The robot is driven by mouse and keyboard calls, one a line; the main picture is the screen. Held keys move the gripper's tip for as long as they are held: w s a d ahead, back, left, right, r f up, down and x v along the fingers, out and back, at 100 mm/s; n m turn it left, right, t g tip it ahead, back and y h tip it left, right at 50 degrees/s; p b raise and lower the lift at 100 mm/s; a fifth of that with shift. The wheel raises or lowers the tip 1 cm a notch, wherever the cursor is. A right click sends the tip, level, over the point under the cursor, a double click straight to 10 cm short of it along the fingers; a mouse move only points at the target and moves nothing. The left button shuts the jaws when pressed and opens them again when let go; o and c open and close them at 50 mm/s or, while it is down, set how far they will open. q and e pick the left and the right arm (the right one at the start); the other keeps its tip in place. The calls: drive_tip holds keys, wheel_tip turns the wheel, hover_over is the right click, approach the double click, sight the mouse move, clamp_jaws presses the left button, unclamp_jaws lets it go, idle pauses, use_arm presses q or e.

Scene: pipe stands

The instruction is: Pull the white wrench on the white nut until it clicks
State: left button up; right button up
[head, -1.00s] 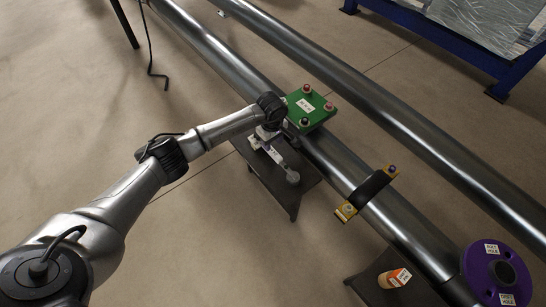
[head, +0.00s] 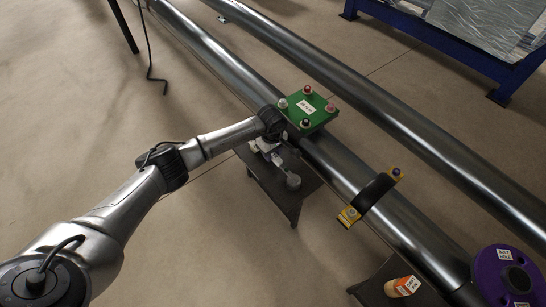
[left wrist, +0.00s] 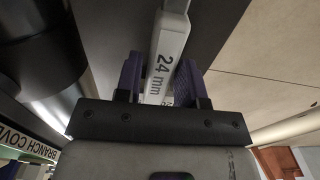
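The green plate (head: 316,117) on the near pipe carries several coloured nuts. The white nut (head: 282,103) sits at its left corner, just beyond my left wrist. My left gripper (head: 268,147) is beside the plate, over a dark stand. In the left wrist view, its purple fingers (left wrist: 161,82) are on both sides of the white wrench (left wrist: 168,45), marked "24 mm", and appear closed on it. In the head view, a pale wrench end (head: 293,182) shows below the gripper. Whether the wrench's jaw is on the white nut is hidden. My right gripper is not in view.
A yellow and black clamp (head: 371,196) is around the near pipe. A purple flange (head: 503,272) is at the lower right. An orange-and-white labelled object (head: 402,286) is on another dark stand. A second pipe (head: 400,120) runs behind.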

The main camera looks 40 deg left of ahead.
use_arm(q)
clamp_jaws()
drive_tip(key=shift+r+p, duration=0.3)
drive_tip(key=shift+r, duration=0.3)
drive_tip(key=shift+r+p, duration=0.1)
drive_tip(key=shift+p, duration=0.2)
drive_tip(key=shift+r, duration=0.2)
drive_tip(key=shift+r+p, duration=1.8)
drive_tip(key=shift+r, duration=0.3)
drive_tip(key=shift+r+p, duration=0.4)
drive_tip(key=shift+r, duration=0.15)
